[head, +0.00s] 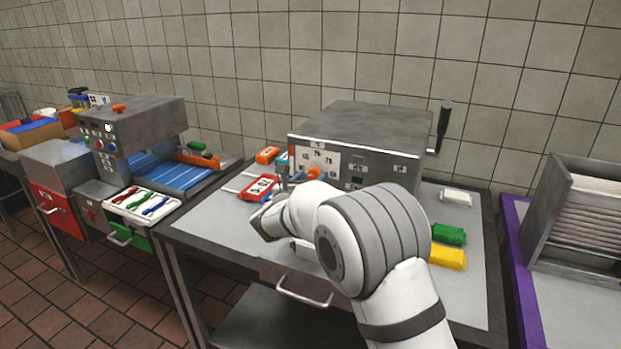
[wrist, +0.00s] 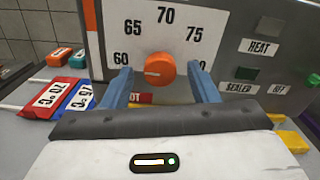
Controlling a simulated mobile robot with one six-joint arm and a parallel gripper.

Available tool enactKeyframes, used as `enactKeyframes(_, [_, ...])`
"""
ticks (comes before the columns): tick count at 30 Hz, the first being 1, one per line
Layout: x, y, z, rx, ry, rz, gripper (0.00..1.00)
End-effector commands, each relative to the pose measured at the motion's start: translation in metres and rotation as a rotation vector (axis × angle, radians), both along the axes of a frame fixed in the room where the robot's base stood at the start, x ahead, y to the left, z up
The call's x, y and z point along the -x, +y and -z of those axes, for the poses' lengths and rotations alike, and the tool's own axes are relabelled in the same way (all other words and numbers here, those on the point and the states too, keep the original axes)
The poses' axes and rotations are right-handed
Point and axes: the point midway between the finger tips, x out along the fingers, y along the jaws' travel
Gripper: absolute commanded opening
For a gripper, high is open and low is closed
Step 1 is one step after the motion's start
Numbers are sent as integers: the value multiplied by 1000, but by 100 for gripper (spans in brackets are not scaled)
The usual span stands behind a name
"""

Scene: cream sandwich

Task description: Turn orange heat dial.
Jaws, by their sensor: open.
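The orange heat dial (wrist: 160,69) is a round knob on the machine's front panel. In the wrist view it sits below printed numbers 60, 65, 70 and 75, with a pale pointer mark toward its left side. In the head view the dial (head: 315,173) shows small on the grey machine's face. My gripper (wrist: 161,84) is open, with one blue finger on each side of the dial in the picture. I cannot tell whether the fingers touch it. In the head view my arm hides much of the table, and a blue finger (head: 298,175) shows close to the panel.
The grey machine (head: 365,122) has a black-handled lever at its right. Red and blue tags (wrist: 58,98) lie left of the gripper. Green (head: 449,234) and yellow (head: 447,257) blocks lie right of my arm. HEAT and SEALER labels with buttons are on the panel's right.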

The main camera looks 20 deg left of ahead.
Motion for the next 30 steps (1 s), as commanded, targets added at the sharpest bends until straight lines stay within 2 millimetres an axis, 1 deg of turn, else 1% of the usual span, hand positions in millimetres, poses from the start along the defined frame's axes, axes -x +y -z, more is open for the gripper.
enactKeyframes(4, [0,0,0,0,0,0,54])
enactKeyframes(20, [-1,-1,0,0,1,2,11])
enactKeyframes(21, [-1,-1,0,0,1,2,9])
enactKeyframes(26, [-1,-1,1,-11,-1,2,9])
enactKeyframes(30, [0,-1,3,-52,-5,2,9])
